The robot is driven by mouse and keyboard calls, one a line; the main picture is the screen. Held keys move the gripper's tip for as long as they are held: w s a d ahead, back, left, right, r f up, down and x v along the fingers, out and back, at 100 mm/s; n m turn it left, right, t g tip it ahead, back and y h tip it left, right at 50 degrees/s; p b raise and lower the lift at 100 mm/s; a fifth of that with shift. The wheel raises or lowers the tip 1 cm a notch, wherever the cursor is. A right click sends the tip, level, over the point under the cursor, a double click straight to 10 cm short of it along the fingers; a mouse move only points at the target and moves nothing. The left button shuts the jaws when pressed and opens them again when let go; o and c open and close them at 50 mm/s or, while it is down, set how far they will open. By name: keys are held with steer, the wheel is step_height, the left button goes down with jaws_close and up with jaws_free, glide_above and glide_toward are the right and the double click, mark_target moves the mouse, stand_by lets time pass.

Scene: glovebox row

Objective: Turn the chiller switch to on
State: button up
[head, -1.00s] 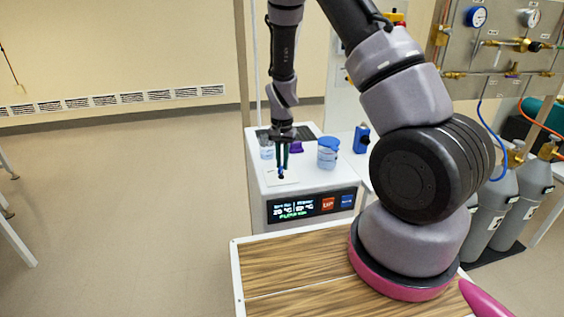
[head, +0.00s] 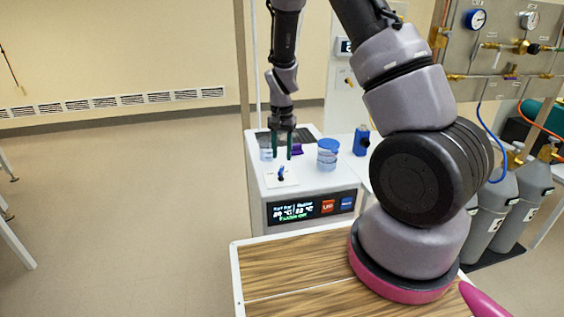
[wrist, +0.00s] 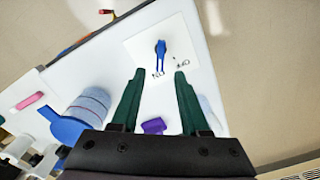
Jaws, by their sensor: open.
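The chiller (head: 315,180) is a white box with a lit front display. Its switch is a small blue lever (head: 281,174) on a pale plate on the top, also seen in the wrist view (wrist: 160,48). There the lever's narrow end points at the lettering that reads ON upside down, and the OFF lettering is to the right. My gripper (head: 282,156) is above and behind the switch, apart from it. In the wrist view its two green fingers (wrist: 160,74) are open and empty, with the lever beyond their tips.
A blue-lidded jar (head: 327,153) and a purple item (head: 297,148) are on the chiller top near my gripper. A clear container (head: 266,153) is at the left. A blue device (head: 361,140) stands to the right. Gas cylinders (head: 525,205) stand farther right; the floor at left is clear.

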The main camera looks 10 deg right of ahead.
step_height(320, 180, up, 6)
steer(key=shift+r, duration=0.2)
stand_by(0.6)
step_height(320, 180, up, 11)
steer(key=t+y, duration=0.1)
glide_above(282, 167)
steer(key=s+d, duration=0.1)
steer(key=s, duration=0.2)
steer(key=s+d+r+t+y, duration=0.1)
steer(key=s+d+r+t, duration=0.1)
steer(key=s+r, duration=0.5)
steer(key=s+d+r+n+t, duration=0.2)
steer(key=s+r+t, duration=0.2)
steer(key=s+r, duration=0.7)
steer(key=shift+s+d+r, duration=0.2)
steer(key=shift+s+d, duration=0.2)
steer(key=shift+s, duration=0.6)
stand_by(1.5)
